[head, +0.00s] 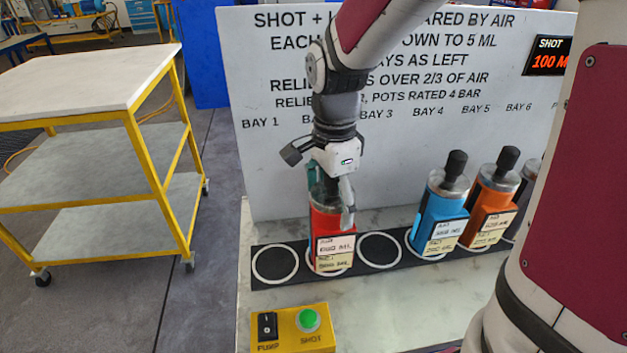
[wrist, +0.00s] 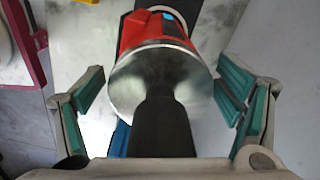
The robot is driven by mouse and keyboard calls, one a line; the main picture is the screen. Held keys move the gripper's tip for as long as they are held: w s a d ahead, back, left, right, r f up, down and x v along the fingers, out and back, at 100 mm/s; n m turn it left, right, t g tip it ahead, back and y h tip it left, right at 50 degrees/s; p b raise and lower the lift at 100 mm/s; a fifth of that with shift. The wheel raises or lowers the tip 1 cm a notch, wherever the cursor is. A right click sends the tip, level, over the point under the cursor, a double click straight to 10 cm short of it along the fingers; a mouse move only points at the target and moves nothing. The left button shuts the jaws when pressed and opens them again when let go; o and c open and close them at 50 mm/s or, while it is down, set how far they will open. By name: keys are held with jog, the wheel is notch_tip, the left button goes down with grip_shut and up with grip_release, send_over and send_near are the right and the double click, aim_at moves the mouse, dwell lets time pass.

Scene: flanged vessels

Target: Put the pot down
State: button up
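The red pot (head: 326,222) has a metal lid and pale labels on its front. It stands upright on the second ring from the left of the dark strip (head: 301,259), with part of that ring showing around its base. My gripper (head: 331,206) is above and around the pot's top, pointing down. In the wrist view, the red pot (wrist: 150,32) shows its lid and black knob between my gripper's (wrist: 168,92) spread fingers. The teal pads stand clear of the knob on both sides. My gripper is open and holds nothing.
A blue pot (head: 438,215) and an orange pot (head: 490,208) stand to the right, with a further pot partly hidden by my arm. The first ring (head: 276,264) and third ring (head: 380,251) are empty. A yellow button box (head: 293,330) sits in front; a cart (head: 100,75) stands left.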

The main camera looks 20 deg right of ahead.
notch_tip(320, 180, up, 12)
jog(key=shift+s+r, duration=0.1)
jog(key=shift+r, duration=0.15)
jog(key=s+f+n+t, duration=0.1)
jog(key=s+n+t, duration=0.3)
jog(key=s+n, duration=1.1)
jog(key=shift+d+n+t, duration=0.15)
jog(key=shift+n+t, duration=0.25)
jog(key=shift+n, duration=0.7)
dwell(0.4)
